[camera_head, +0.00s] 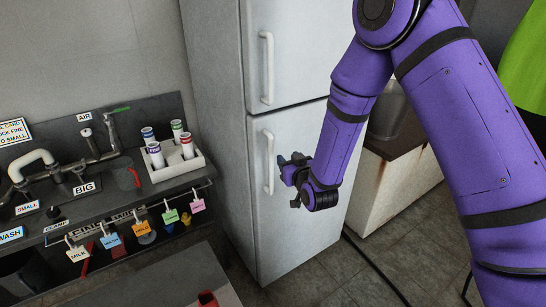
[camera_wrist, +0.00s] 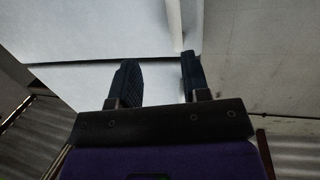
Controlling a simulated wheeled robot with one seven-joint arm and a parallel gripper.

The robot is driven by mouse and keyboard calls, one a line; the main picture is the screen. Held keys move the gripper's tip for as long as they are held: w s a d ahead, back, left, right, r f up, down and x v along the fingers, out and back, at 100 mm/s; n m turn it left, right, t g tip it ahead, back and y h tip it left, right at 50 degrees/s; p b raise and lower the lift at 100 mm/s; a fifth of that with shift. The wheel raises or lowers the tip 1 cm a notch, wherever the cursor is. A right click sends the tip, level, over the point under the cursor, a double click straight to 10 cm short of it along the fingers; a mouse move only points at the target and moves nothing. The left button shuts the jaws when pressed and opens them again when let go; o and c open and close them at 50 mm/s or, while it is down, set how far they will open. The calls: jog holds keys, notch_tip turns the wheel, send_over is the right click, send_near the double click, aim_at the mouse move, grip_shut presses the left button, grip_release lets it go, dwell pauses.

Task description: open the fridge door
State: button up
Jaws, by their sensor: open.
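The white fridge (camera_head: 222,110) stands in the middle of the head view. It has an upper door (camera_head: 300,50) and a lower door (camera_head: 305,230), both closed. The upper door has a vertical white handle (camera_head: 267,68), and the lower door has another vertical handle (camera_head: 269,162). A white handle (camera_wrist: 174,25) shows beyond the right fingertip; contact cannot be told.
A sink counter (camera_head: 75,190) with a white tray (camera_head: 175,172) of tubes and several hanging tags is left of the fridge. A rust-stained white unit (camera_head: 390,195) stands at the right. Floor (camera_head: 400,245) is visible in front.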

jog(key=t, duration=0.1)
send_near(272, 158)
jog(key=shift+y, duration=0.3)
jog(key=x, duration=1)
jog(key=shift+w+f, duration=0.1)
jog(key=shift+w, duration=0.35)
grip_shut()
